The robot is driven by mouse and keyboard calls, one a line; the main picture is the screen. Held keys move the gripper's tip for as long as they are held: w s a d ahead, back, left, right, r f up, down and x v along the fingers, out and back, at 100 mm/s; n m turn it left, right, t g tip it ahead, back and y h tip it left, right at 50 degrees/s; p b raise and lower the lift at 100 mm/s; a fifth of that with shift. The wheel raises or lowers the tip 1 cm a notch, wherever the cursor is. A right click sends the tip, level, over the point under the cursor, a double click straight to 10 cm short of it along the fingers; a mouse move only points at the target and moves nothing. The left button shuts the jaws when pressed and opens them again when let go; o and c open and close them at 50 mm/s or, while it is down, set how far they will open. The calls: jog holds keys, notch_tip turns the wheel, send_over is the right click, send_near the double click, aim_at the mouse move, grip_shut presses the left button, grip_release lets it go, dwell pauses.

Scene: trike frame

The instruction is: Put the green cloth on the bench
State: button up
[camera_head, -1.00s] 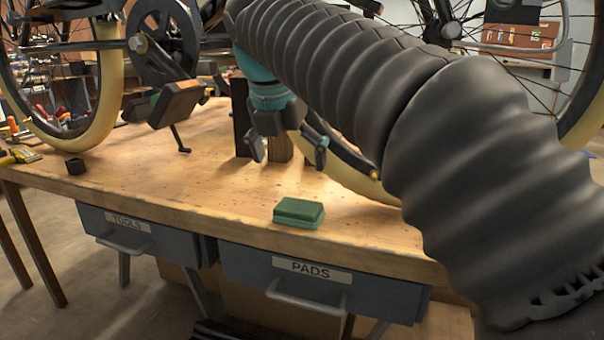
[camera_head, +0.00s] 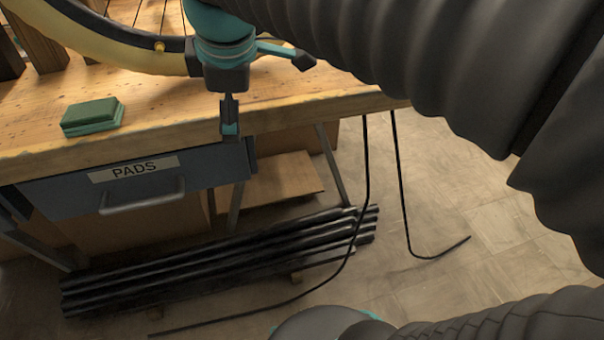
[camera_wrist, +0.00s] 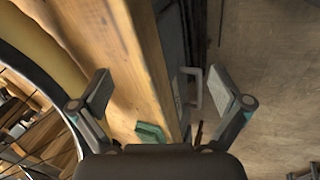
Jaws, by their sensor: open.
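The green cloth (camera_head: 92,115) looks like a small folded pad, dark green on top and lighter green below. It lies flat on the wooden bench (camera_head: 160,112), near the front edge above the drawer labelled PADS. In the wrist view the cloth (camera_wrist: 150,132) is partly visible at the bottom, close to the bench edge. My gripper (camera_head: 268,96) is open and empty above the bench's front edge, to the right of the cloth and apart from it. In the wrist view my gripper's fingers (camera_wrist: 160,88) are spread wide, with the bench edge between them.
The PADS drawer (camera_head: 135,185) has a protruding handle. A yellowish bicycle tyre (camera_head: 110,40) stands at the back of the bench. Open floor (camera_head: 460,180) is at the right.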

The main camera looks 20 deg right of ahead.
jog(key=s+d+f+m, duration=0.9)
jog(key=s+f+m, duration=0.1)
jog(key=f+m, duration=0.4)
jog(key=shift+s+m+t, duration=0.4)
jog(key=shift+m, duration=0.2)
